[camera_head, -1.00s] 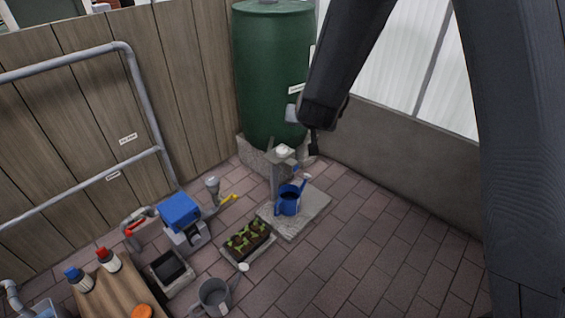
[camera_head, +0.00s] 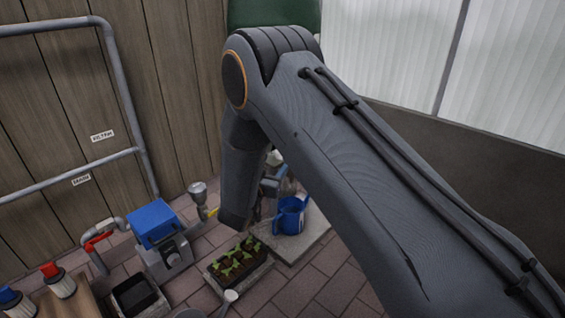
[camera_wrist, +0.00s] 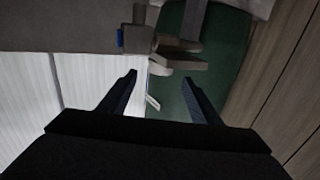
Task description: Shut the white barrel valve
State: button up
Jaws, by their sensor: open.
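The green barrel (camera_head: 270,16) stands at the back, mostly behind my arm in the head view; it also shows in the wrist view (camera_wrist: 205,72). A pale piece (camera_head: 274,158) shows beside my arm near the barrel's foot, but I cannot tell for sure that it is the white valve. In the wrist view my gripper (camera_wrist: 161,76) is open, with nothing between its fingers. A pale, stubby fitting (camera_wrist: 177,63) lies beyond the fingertips, in front of the barrel, apparently not touched. My gripper is mostly hidden in the head view.
A blue watering can (camera_head: 291,216) stands on a paving slab below the barrel. A seedling tray (camera_head: 240,267), a blue-topped pump box (camera_head: 160,235) and a grey funnel (camera_head: 198,190) are to the left. Wooden fence and pale panels bound the space. Brick floor at front is partly clear.

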jog(key=shift+b+x, duration=2.1)
jog(key=shift+x, duration=1.75)
jog(key=shift+f, duration=0.1)
jog(key=c, duration=1)
jog(key=shift+c, duration=0.2)
